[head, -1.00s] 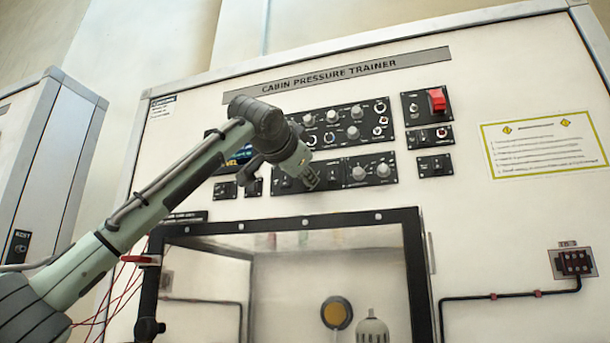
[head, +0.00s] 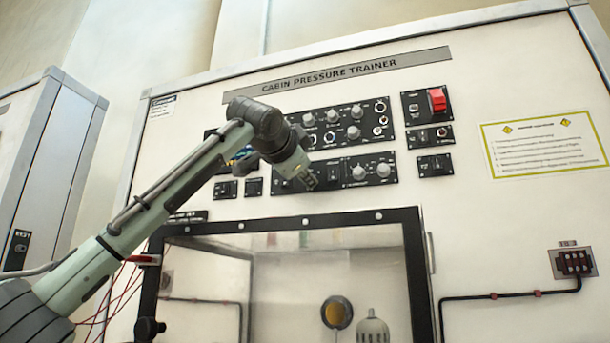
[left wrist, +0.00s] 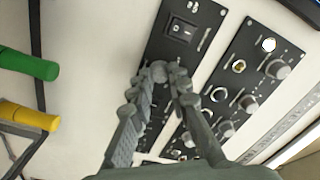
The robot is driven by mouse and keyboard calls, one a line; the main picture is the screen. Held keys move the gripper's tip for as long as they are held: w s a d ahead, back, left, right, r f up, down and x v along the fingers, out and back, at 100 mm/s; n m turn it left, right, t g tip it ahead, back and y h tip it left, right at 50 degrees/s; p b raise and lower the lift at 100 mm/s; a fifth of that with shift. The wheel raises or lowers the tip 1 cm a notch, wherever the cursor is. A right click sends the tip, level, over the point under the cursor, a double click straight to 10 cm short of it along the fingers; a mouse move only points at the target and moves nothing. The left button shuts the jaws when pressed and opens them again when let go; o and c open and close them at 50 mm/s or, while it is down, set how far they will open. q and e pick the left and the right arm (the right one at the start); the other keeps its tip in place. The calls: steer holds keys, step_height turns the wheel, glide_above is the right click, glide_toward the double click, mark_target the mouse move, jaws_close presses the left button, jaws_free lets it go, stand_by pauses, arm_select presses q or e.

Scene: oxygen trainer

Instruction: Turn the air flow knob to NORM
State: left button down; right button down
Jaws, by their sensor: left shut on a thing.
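The lower black control panel (head: 349,181) is on the trainer's front, under a larger knob panel. My left gripper (head: 309,182) is at the left part of this lower panel and hides what is behind it in the head view. In the left wrist view, the left gripper (left wrist: 168,78) has its fingertips shut on a round grey knob (left wrist: 158,70) beside a black rocker switch (left wrist: 183,30). The knob's label and pointer cannot be read, so its setting cannot be told. My right gripper is not in view.
The upper panel (head: 345,124) carries several knobs close above. A red guarded switch (head: 437,99) is to the right. A dark-framed window (head: 290,222) is just below the panels. Green (left wrist: 28,65) and yellow (left wrist: 27,116) cylinders show at left in the wrist view.

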arm_select(q)
steer(key=c, duration=1.4)
jaws_free()
steer(key=shift+c, duration=0.2)
steer(key=shift+s, duration=0.15)
steer(key=v, duration=1.1)
steer(key=shift+s, duration=0.4)
steer(key=shift+f, duration=0.1)
